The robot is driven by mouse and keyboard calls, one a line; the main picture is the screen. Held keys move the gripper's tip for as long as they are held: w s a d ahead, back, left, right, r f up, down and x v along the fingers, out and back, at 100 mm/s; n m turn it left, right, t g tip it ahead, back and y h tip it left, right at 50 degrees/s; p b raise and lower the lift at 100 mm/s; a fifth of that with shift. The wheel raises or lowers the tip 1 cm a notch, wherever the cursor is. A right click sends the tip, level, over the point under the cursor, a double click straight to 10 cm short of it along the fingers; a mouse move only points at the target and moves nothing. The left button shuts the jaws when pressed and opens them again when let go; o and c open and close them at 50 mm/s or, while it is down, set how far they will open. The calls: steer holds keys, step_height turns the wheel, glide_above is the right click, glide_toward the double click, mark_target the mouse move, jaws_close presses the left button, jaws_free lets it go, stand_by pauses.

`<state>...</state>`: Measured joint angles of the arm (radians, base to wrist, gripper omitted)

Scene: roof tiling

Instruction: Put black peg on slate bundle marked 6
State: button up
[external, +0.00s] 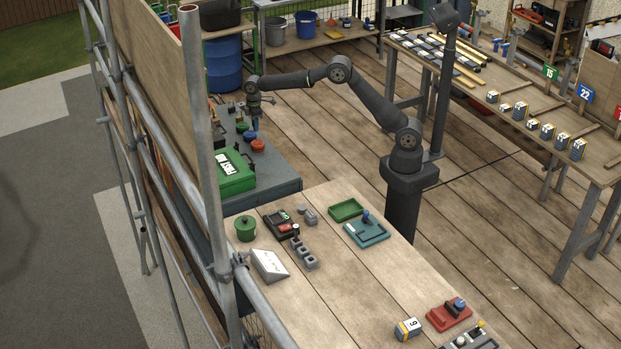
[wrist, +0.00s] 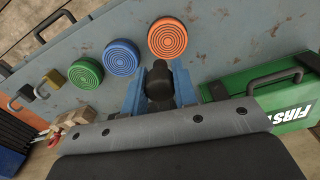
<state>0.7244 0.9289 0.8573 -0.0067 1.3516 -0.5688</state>
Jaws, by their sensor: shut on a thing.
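My gripper (external: 256,125) is low over the grey bench at the back left, beside the coloured discs. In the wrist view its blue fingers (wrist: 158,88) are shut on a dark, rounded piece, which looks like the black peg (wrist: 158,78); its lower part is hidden. A small slate bundle (external: 408,328) with a white and yellow wrapper stands at the front of the near wooden table, far from my gripper. Its figure reads as 6 or 9 from this angle.
Green (wrist: 85,73), blue (wrist: 121,57) and orange (wrist: 168,38) discs lie close by my gripper. A green first-aid case (external: 233,172) is on the same bench. Scaffold poles (external: 205,150) stand at the left. More bundles (external: 548,131) are on the right-hand table.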

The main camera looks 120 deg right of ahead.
glide_above(245, 157)
steer(key=f, duration=0.5)
steer(key=shift+d+f, duration=0.15)
steer(key=shift+d, duration=0.05)
steer(key=shift+f, duration=2.05)
steer(key=o, duration=0.9)
steer(key=shift+f, duration=0.15)
steer(key=shift+o, duration=0.2)
step_height(245, 157, up, 12)
steer(key=shift+f, duration=0.25)
steer(key=shift+o, duration=0.4)
steer(key=shift+r, duration=0.45)
